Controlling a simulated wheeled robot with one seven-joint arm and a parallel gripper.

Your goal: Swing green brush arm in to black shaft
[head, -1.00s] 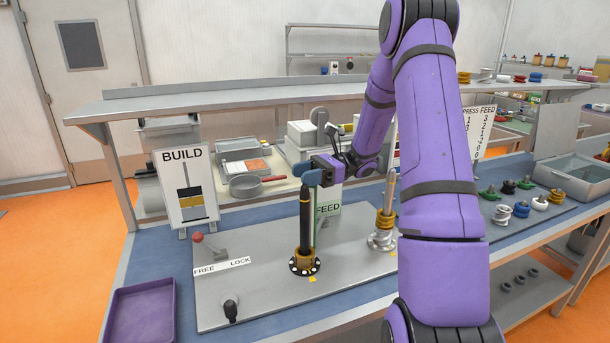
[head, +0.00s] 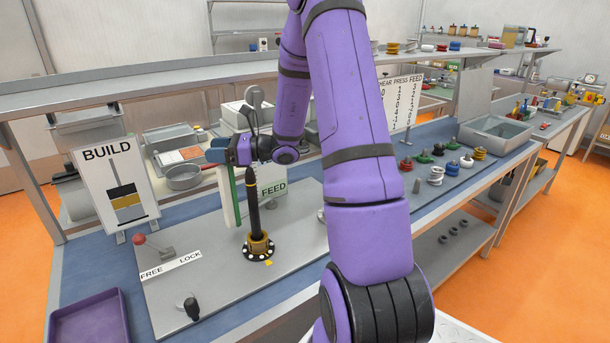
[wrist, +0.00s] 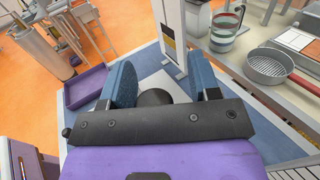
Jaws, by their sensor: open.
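The black shaft (head: 254,208) stands upright in a brass-coloured collar (head: 259,244) on the grey plate, with a yellow band near its top. A tall pale strip with a green edge (head: 235,196), which looks like the green brush arm, stands just left of and behind the shaft. A gap shows between them low down. My gripper (head: 215,152), with blue fingers, is above the strip and shaft, pointing left. In the wrist view the fingers (wrist: 162,88) are apart, with a dark round thing (wrist: 155,97) below or between them; I cannot tell what it is.
The BUILD sign (head: 114,182) stands left of my gripper. A red-knobbed lever (head: 139,240) and a black knob (head: 191,306) are on the plate (head: 215,290). A purple tray (head: 90,318) lies at front left. The FEED sign (head: 273,186) is behind the shaft.

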